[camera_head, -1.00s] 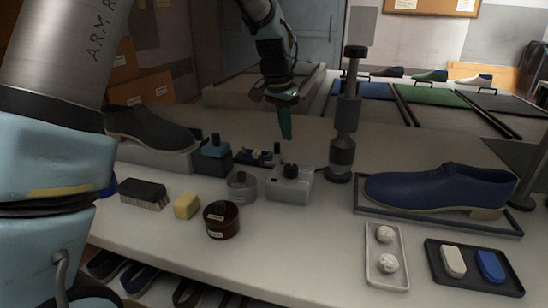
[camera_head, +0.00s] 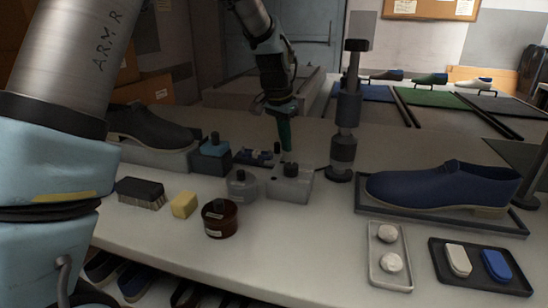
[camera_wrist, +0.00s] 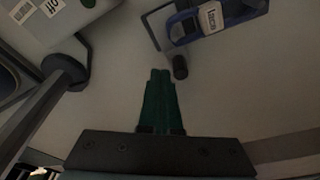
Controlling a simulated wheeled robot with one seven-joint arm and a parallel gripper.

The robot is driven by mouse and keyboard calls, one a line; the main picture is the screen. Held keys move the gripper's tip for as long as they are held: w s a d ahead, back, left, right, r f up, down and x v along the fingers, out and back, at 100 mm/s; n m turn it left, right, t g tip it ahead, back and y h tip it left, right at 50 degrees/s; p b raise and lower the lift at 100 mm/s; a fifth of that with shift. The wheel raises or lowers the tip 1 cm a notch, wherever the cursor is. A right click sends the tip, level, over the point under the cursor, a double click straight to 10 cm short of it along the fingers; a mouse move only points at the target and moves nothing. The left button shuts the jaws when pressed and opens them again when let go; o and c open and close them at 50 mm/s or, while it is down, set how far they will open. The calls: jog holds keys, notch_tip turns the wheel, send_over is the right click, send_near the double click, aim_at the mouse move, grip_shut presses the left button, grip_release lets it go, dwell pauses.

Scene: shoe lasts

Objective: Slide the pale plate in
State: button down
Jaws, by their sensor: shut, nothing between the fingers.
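No single thing is clearly marked as the pale plate. The nearest in look is a pale rounded piece (camera_head: 458,260) beside a blue piece (camera_head: 496,265) in a dark tray (camera_head: 482,287) at the front right. My gripper (camera_head: 286,148) has green fingers pointing down behind the pale grey box (camera_head: 288,190), between the laces holder (camera_head: 254,157) and the grey post (camera_head: 345,128). In the wrist view the fingers (camera_wrist: 161,72) are together and empty.
The post's round base (camera_wrist: 68,72) stands left in the wrist view. A blue shoe (camera_head: 440,188) rests on a dark tray at right. A white tray (camera_head: 389,278) holds two pale balls. A brush (camera_head: 140,190), yellow block (camera_head: 184,205) and brown jar (camera_head: 220,218) stand at left.

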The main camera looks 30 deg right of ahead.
jog(key=shift+w+a, duration=0.55)
jog(key=shift+a, duration=0.05)
dwell(0.3)
jog(key=shift+s+d, duration=0.15)
jog(key=shift+d, duration=0.05)
dwell(0.3)
jog(key=shift+s+d, duration=0.15)
notch_tip(320, 180, up, 8)
jog(key=p, duration=0.6)
jog(key=shift+p, duration=0.4)
